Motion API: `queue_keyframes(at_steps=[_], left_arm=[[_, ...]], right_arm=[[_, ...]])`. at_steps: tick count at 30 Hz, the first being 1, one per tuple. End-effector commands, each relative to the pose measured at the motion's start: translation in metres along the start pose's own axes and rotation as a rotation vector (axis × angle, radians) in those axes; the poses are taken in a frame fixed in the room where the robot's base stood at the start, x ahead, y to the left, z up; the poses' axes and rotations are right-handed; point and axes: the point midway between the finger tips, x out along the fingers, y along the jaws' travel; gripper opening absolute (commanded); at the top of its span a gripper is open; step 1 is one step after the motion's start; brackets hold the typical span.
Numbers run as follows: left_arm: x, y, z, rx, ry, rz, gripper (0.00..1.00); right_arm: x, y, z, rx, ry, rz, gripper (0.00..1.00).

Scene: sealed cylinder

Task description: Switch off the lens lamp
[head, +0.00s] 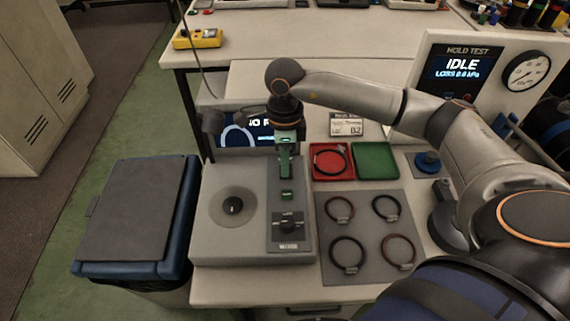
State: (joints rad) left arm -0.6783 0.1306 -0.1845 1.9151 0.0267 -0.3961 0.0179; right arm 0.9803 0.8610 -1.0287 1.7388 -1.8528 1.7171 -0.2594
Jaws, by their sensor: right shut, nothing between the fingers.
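My right gripper (285,167) points down over the grey bench unit, its green fingers shut with nothing between them. The grey bench unit (210,250) has a round disc with a black knob (234,205) at left and a darker control panel (275,238) at right. On the panel, a small green button or light (287,195) shows just below the fingertips; I cannot tell if they touch it. A black dial (288,224) sits nearer. My left gripper is out of view.
A screen (240,132) behind the unit is partly hidden by my gripper. To the right are a red tray (317,175) holding a ring, a green tray (375,160) and a grey mat (368,228) with several rings. A hold-test station (425,100) reads IDLE. A dark-lidded bin (135,210) stands left.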

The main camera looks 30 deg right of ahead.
Motion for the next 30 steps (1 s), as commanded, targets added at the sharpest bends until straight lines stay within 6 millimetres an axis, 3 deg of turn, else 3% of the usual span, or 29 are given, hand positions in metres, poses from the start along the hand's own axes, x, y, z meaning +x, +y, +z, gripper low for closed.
queue_keyframes(at_steps=[11,21,26,30], left_arm=[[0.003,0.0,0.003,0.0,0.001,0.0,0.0],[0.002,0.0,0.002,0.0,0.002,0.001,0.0],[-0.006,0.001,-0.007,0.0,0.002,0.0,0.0],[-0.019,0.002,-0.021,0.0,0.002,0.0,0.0]], right_arm=[[-0.002,-0.015,-0.001,0.004,0.004,-0.001,0.0],[-0.004,-0.014,-0.001,0.001,0.003,0.001,0.0],[-0.022,-0.015,-0.002,0.003,0.002,0.0,0.0],[-0.052,-0.017,-0.005,0.008,0.001,-0.003,0.0]])
